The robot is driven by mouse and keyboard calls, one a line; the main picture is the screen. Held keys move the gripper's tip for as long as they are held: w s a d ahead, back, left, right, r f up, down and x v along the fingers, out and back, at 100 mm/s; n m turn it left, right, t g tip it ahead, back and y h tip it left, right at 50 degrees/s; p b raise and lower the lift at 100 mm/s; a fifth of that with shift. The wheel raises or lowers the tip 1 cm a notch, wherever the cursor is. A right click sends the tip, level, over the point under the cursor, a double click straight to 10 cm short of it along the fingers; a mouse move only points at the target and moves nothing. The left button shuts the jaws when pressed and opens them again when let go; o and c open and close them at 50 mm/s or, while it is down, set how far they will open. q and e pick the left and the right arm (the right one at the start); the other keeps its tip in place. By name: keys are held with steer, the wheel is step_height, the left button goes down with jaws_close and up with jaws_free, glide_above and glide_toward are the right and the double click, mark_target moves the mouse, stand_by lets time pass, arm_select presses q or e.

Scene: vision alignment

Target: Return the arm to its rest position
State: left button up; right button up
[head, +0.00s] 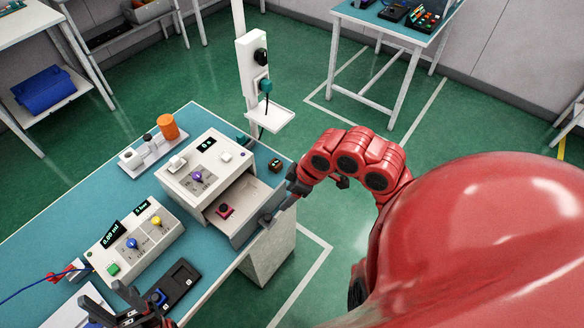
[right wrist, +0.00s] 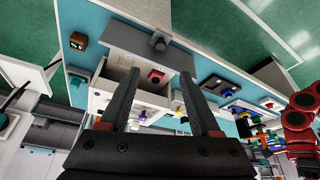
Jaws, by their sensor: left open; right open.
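My right gripper (head: 271,219) is at the front of an open drawer (head: 243,203), close to the drawer's dark knob. My red right arm comes in from the right. In the right wrist view my right gripper (right wrist: 159,78) has its two dark fingers apart with nothing held between them. The drawer front and its knob (right wrist: 158,42) lie beyond the fingertips; contact cannot be told. My left gripper (head: 103,292) is at the bottom left, over the near part of the bench, partly cut off by the frame edge. Its fingers are apart.
The blue bench (head: 60,232) carries a white drawer unit (head: 203,160), a control box (head: 128,240), a black device (head: 172,288) and an orange cylinder (head: 168,126). A red part (head: 225,211) lies in the drawer. A post with a small shelf (head: 270,115) stands behind.

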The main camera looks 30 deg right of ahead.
steer(key=shift+v, duration=1.05)
